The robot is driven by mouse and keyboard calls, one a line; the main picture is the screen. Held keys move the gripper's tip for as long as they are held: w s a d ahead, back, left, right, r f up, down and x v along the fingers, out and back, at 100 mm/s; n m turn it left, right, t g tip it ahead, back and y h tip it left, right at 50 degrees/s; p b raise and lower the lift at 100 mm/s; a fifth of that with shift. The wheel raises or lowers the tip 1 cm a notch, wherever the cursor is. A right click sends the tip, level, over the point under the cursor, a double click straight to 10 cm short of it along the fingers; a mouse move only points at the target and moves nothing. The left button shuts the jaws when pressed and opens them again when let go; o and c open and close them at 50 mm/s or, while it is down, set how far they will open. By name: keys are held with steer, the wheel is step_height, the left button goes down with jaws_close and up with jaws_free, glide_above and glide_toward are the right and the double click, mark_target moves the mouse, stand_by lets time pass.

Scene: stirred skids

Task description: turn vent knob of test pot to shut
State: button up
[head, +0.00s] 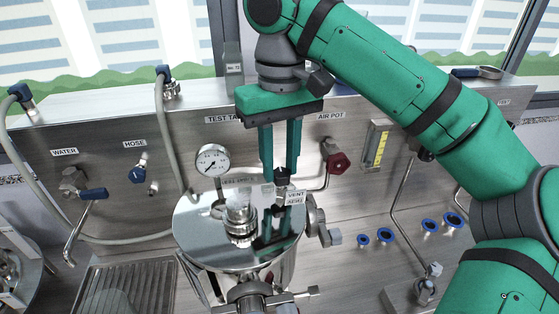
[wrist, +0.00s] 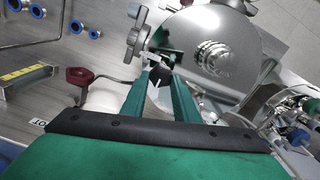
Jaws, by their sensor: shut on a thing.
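The test pot (head: 200,225) is a round steel vessel with a shiny lid, standing at the middle of the bench in the head view. Its lid also fills the upper right of the wrist view (wrist: 215,50). The black vent knob (head: 282,175) sits at the lid's back right edge, by a small VENT label (head: 295,196). My gripper (head: 281,168) reaches straight down from above, with its green fingers shut on the knob. In the wrist view the dark knob (wrist: 160,77) shows between the fingertips, with a white mark on it. Its exact turn is hard to read.
A pressure gauge (head: 210,160) stands behind the pot at left. A red valve knob (head: 338,162) under the AIR POT label is close at right. A clamp handwheel (head: 318,222) juts from the pot's right side. A grey hose (head: 165,130) runs at left.

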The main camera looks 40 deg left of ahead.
steer(key=o, duration=1.1)
steer(key=shift+c, duration=0.2)
steer(key=shift+r, duration=0.1)
step_height(320, 180, up, 11)
steer(key=shift+f, duration=0.2)
